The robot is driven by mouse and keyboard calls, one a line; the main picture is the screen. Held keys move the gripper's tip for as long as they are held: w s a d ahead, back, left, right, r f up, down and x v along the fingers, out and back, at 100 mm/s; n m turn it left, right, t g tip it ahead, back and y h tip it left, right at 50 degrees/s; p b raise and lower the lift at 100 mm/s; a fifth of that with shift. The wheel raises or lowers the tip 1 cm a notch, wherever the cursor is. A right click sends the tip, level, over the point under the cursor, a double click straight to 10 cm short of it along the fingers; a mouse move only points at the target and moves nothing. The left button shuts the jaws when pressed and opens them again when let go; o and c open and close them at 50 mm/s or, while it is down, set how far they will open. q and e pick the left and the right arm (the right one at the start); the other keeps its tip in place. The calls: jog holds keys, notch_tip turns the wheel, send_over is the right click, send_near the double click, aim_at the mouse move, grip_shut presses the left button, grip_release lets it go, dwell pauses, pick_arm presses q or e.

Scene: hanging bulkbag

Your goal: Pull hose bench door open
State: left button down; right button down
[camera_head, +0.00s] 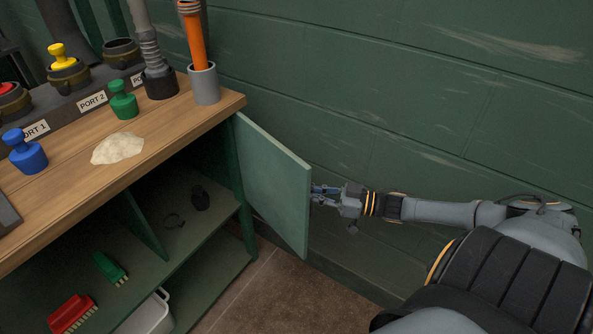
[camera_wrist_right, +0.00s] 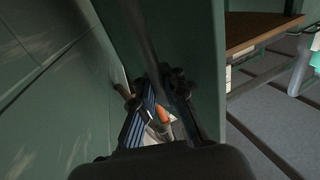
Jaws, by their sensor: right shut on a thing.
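The green bench door (camera_head: 275,178) stands swung open at the right end of the hose bench (camera_head: 178,107), showing the shelves inside. My right gripper (camera_head: 318,193) is at the door's outer side, near its free edge, between the door and the wall. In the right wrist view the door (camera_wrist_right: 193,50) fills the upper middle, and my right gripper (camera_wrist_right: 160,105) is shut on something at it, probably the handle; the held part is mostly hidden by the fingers. My left gripper is not in view.
The green wall (camera_head: 420,100) runs close behind my right arm. On the bench top are a blue plug (camera_head: 25,155), a green plug (camera_head: 123,102), a powder pile (camera_head: 118,148) and a grey cup (camera_head: 204,86). Brushes (camera_head: 72,314) lie on the shelf. The floor (camera_head: 275,290) below the door is clear.

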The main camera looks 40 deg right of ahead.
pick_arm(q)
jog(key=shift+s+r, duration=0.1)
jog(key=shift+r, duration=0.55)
pick_arm(e)
jog(key=shift+s+d+f, duration=0.1)
jog(key=shift+d+f, duration=0.1)
jog(key=shift+d, duration=0.3)
jog(key=shift+d+f, duration=0.15)
jog(key=shift+d, duration=0.35)
jog(key=c, duration=1.7)
grip_release()
jog(key=shift+d, duration=0.1)
jog(key=o, duration=0.3)
jog(key=shift+s+d+r, duration=0.2)
jog(key=shift+s+r, duration=0.05)
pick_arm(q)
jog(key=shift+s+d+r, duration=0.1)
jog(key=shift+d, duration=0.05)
pick_arm(e)
jog(key=shift+w+a+r, duration=0.1)
jog(key=shift+w, duration=0.1)
